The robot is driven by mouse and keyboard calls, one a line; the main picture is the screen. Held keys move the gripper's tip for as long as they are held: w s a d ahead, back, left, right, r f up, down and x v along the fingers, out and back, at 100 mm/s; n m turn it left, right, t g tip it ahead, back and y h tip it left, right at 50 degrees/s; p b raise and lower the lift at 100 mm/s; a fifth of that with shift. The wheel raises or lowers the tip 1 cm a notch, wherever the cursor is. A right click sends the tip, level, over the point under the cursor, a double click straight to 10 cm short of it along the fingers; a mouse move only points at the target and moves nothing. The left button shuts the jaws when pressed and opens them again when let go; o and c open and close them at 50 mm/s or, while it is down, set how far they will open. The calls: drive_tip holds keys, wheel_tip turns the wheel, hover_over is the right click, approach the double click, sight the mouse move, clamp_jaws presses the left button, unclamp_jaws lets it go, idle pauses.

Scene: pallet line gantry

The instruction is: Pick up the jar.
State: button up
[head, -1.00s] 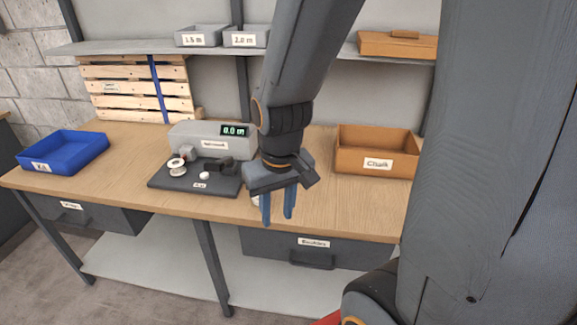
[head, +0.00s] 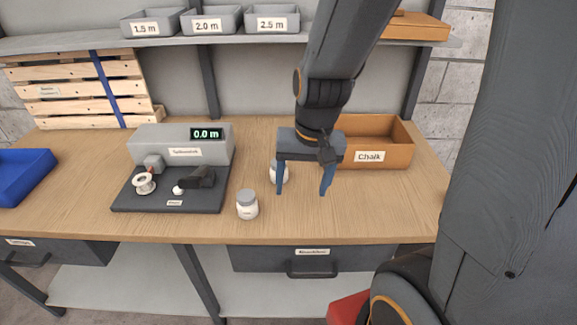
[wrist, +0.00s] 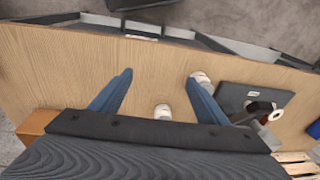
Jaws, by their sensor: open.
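A small white jar with a grey lid (head: 247,208) stands upright on the workbench, right of the dark tray. A second pale jar (head: 284,174) stands farther back, partly hidden by a finger of my gripper. My gripper (head: 302,190) is open and empty, pointing down over the bench, to the right of the front jar. In the wrist view my gripper (wrist: 160,76) has the rear jar (wrist: 162,113) between its fingers in the picture, and the front jar (wrist: 200,77) by the right finger. I cannot tell its height above them.
The dark tray (head: 130,203) holds a spool and small parts before a grey unit (head: 150,145) reading 0.0 m. An orange Chalk bin (head: 395,155) stands behind my gripper at right. A blue bin (head: 20,178) is at left. The front right of the workbench (head: 380,215) is clear.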

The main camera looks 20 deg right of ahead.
drive_tip(key=w+a+f+m, duration=0.1)
drive_tip(key=w+m, duration=0.4)
drive_tip(key=m, duration=0.2)
drive_tip(key=m+t+p, duration=0.1)
drive_tip(key=m+t, duration=0.2)
drive_tip(key=m, duration=1.9)
approach(272, 169)
wheel_tip(272, 169, down, 5)
drive_tip(key=w+d, duration=0.2)
drive_tip(key=d, duration=0.1)
drive_tip(key=shift+y, duration=0.4)
drive_tip(key=x, duration=0.2)
drive_tip(key=b+x, duration=0.1)
drive_tip(key=x, duration=0.4)
drive_tip(key=shift+w+b, duration=0.4)
drive_tip(key=c, duration=1.3)
